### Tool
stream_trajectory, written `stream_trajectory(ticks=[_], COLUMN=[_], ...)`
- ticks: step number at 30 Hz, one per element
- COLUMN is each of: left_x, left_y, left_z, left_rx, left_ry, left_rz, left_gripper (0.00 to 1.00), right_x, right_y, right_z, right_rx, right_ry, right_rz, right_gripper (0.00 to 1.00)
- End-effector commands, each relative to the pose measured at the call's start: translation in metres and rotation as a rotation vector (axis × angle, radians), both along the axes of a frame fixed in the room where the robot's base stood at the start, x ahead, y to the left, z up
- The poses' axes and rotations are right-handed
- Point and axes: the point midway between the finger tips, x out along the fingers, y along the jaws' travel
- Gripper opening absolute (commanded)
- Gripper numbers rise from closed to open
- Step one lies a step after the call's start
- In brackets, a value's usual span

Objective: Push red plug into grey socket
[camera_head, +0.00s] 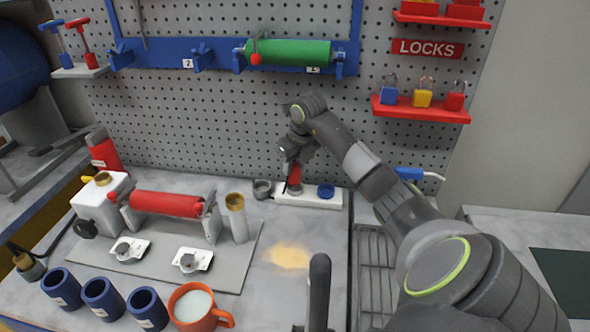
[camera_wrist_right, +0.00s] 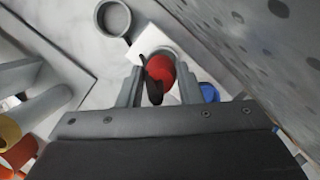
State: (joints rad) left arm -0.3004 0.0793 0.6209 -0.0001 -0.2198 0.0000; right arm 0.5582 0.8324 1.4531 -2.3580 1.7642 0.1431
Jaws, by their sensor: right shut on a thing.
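The red plug (camera_head: 294,175) is upright between the fingers of my right gripper (camera_head: 293,160), which is shut on it from above. In the right wrist view the plug's round red top (camera_wrist_right: 160,68) shows between the two grey fingers (camera_wrist_right: 158,90). The plug is over the left part of a white base strip (camera_head: 312,200) at the foot of the pegboard. A grey socket (camera_head: 293,189) shows at the plug's lower end on that strip. I cannot tell how deep the plug sits in it. My left gripper is not in view.
A blue round cap (camera_head: 326,191) is on the strip, right of the plug. A grey open cup (camera_head: 262,188) stands just left of the strip. The pegboard (camera_head: 230,125) rises close behind. A red roller (camera_head: 166,204) and an orange mug (camera_head: 196,309) are to the left and front.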

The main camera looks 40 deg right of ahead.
Motion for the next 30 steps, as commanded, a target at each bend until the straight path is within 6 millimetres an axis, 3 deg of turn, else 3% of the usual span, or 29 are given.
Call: stream_trajectory(ticks=[5,11,24,25,30], left_x=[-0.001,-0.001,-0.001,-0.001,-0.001], left_y=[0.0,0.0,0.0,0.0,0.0], left_z=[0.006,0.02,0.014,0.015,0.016], left_rx=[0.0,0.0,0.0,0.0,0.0], left_ry=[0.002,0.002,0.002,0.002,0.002], left_rz=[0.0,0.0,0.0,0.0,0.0], left_gripper=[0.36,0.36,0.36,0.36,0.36], right_x=[0.003,0.003,0.003,0.003,0.003], right_y=[-0.004,-0.004,-0.004,-0.004,-0.004], right_z=[-0.004,-0.029,-0.041,-0.039,-0.038], right_rx=[0.002,0.001,0.0,0.0,0.0], right_ry=[0.002,0.002,-0.001,-0.001,0.0], right_rz=[0.001,-0.001,0.001,0.001,0.0], right_gripper=[0.09,0.09,0.09,0.36,0.54])
